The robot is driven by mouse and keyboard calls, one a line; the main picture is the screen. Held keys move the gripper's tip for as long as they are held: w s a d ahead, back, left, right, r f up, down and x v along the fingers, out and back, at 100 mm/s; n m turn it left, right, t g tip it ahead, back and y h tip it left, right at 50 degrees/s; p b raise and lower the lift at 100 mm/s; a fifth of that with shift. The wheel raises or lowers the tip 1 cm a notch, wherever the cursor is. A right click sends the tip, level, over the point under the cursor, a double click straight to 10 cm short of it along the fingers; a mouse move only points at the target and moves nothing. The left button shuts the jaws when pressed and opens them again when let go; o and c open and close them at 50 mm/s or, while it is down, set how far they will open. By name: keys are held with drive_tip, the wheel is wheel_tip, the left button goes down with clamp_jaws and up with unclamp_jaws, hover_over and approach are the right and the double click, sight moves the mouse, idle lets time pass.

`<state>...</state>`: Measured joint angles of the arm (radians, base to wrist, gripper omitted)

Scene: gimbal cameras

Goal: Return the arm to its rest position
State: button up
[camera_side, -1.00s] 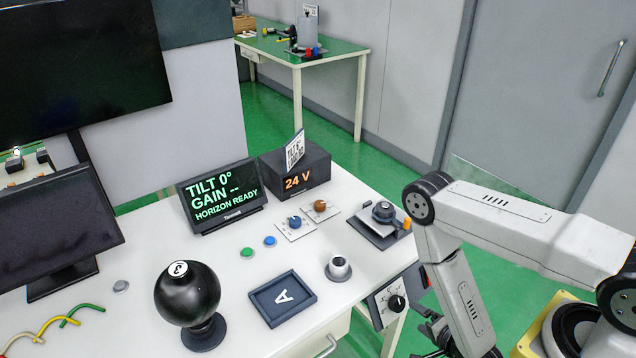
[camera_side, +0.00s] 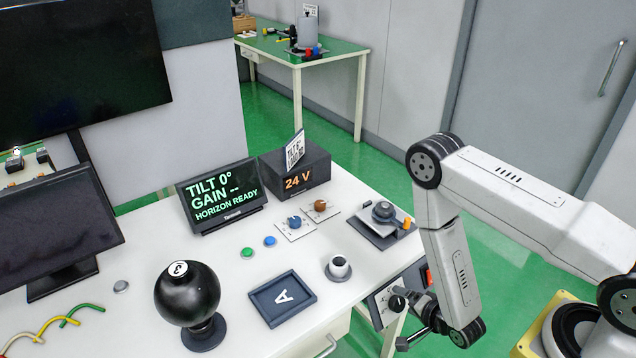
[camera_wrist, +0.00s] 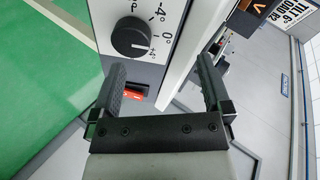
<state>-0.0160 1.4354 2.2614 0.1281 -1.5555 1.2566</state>
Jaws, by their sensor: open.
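My gripper (camera_side: 400,322) is open and empty at the front right edge of the white bench, in front of the dial panel (camera_wrist: 160,58). In the wrist view its two black fingers (camera_wrist: 160,68) stand wide apart, with the panel's lower part between them. The panel has a black knob (camera_wrist: 132,38) with a degree scale and a red switch (camera_wrist: 135,91) near the left finger. In the side view the gripper partly covers the panel. I cannot tell whether a finger touches it.
The bench (camera_side: 235,270) holds a black ball on a stand (camera_side: 187,295), a tray marked A (camera_side: 283,297), a small cup (camera_side: 338,268), a 24 V box (camera_side: 297,172) and a display (camera_side: 222,197). Green floor (camera_side: 530,245) lies open behind my arm.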

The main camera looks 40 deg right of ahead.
drive_tip(key=w+a+r+n+g+y, duration=0.15)
drive_tip(key=w+r+n+g, duration=0.4)
drive_tip(key=r, duration=0.75)
drive_tip(key=s+r+n+g, duration=0.3)
drive_tip(key=s+r+n, duration=0.5)
drive_tip(key=r, duration=0.5)
drive_tip(key=shift+s+a+n, duration=0.15)
drive_tip(key=shift+n, duration=0.6)
